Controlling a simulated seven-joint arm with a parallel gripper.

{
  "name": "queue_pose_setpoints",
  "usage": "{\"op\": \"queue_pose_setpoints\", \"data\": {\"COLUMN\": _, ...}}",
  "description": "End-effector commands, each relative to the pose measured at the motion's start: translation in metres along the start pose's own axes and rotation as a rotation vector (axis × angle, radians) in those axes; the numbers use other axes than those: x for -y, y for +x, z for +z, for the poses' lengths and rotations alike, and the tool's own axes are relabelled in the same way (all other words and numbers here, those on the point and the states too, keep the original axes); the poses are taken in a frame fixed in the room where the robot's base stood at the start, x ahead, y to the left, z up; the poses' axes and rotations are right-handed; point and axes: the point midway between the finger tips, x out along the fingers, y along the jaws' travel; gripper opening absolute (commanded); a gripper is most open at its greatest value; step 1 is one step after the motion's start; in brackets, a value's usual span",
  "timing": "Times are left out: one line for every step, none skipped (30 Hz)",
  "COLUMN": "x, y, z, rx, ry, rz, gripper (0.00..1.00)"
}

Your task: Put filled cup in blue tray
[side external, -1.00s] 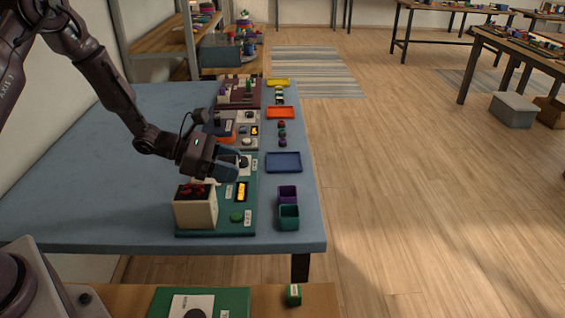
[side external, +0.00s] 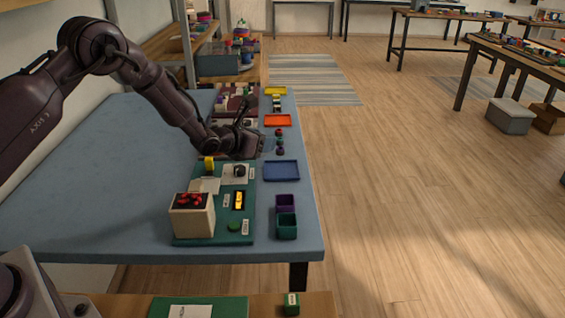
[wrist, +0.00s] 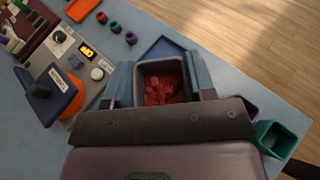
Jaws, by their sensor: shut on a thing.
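My gripper (side external: 264,147) is shut on a square grey cup (wrist: 142,78), one blue-grey finger on each side of it. The wrist view looks into the cup, which holds several red pieces. In the side view I cannot make out the cup clearly at the gripper. The blue tray (side external: 281,171) lies flat on the right edge of the table and looks empty. In the wrist view only part of the tray (wrist: 164,45) shows, beyond the cup; the rest is hidden. The gripper is raised, on the back-left side of the tray.
A cream box with red pieces (side external: 193,218) stands on a green panel (side external: 230,208) in front. Purple (side external: 287,202) and teal (side external: 286,226) bins stand before the blue tray. Small coloured pieces (side external: 280,142) and an orange tray (side external: 277,121) lie behind it.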

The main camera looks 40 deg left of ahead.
Motion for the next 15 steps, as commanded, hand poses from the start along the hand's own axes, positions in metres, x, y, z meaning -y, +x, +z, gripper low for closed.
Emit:
{"op": "queue_pose_setpoints", "data": {"x": -0.003, "y": 0.012, "z": -0.001, "rx": 0.001, "ry": -0.003, "rz": 0.002, "gripper": 0.24}}
{"op": "queue_pose_setpoints", "data": {"x": -0.004, "y": 0.018, "z": -0.001, "rx": 0.002, "ry": -0.003, "rz": 0.001, "gripper": 0.24}}
{"op": "queue_pose_setpoints", "data": {"x": -0.005, "y": 0.026, "z": -0.002, "rx": 0.000, "ry": -0.003, "rz": 0.002, "gripper": 0.24}}
{"op": "queue_pose_setpoints", "data": {"x": -0.006, "y": 0.031, "z": -0.002, "rx": 0.002, "ry": -0.005, "rz": 0.003, "gripper": 0.24}}
{"op": "queue_pose_setpoints", "data": {"x": -0.005, "y": 0.037, "z": -0.002, "rx": 0.001, "ry": -0.002, "rz": 0.000, "gripper": 0.24}}
{"op": "queue_pose_setpoints", "data": {"x": -0.006, "y": 0.045, "z": -0.002, "rx": 0.001, "ry": 0.000, "rz": 0.000, "gripper": 0.24}}
{"op": "queue_pose_setpoints", "data": {"x": -0.007, "y": 0.050, "z": -0.003, "rx": 0.001, "ry": -0.001, "rz": 0.000, "gripper": 0.24}}
{"op": "queue_pose_setpoints", "data": {"x": -0.008, "y": 0.055, "z": -0.003, "rx": 0.001, "ry": -0.002, "rz": 0.001, "gripper": 0.24}}
{"op": "queue_pose_setpoints", "data": {"x": -0.007, "y": 0.063, "z": -0.008, "rx": -0.002, "ry": -0.001, "rz": 0.000, "gripper": 0.24}}
{"op": "queue_pose_setpoints", "data": {"x": -0.008, "y": 0.068, "z": -0.011, "rx": -0.002, "ry": -0.001, "rz": -0.001, "gripper": 0.24}}
{"op": "queue_pose_setpoints", "data": {"x": -0.008, "y": 0.073, "z": -0.014, "rx": -0.001, "ry": -0.001, "rz": 0.000, "gripper": 0.24}}
{"op": "queue_pose_setpoints", "data": {"x": -0.009, "y": 0.080, "z": -0.018, "rx": -0.002, "ry": -0.001, "rz": 0.000, "gripper": 0.24}}
{"op": "queue_pose_setpoints", "data": {"x": -0.009, "y": 0.084, "z": -0.020, "rx": -0.001, "ry": 0.000, "rz": -0.001, "gripper": 0.24}}
{"op": "queue_pose_setpoints", "data": {"x": -0.009, "y": 0.089, "z": -0.023, "rx": -0.002, "ry": 0.000, "rz": -0.001, "gripper": 0.24}}
{"op": "queue_pose_setpoints", "data": {"x": -0.010, "y": 0.094, "z": -0.025, "rx": -0.001, "ry": 0.000, "rz": 0.000, "gripper": 0.24}}
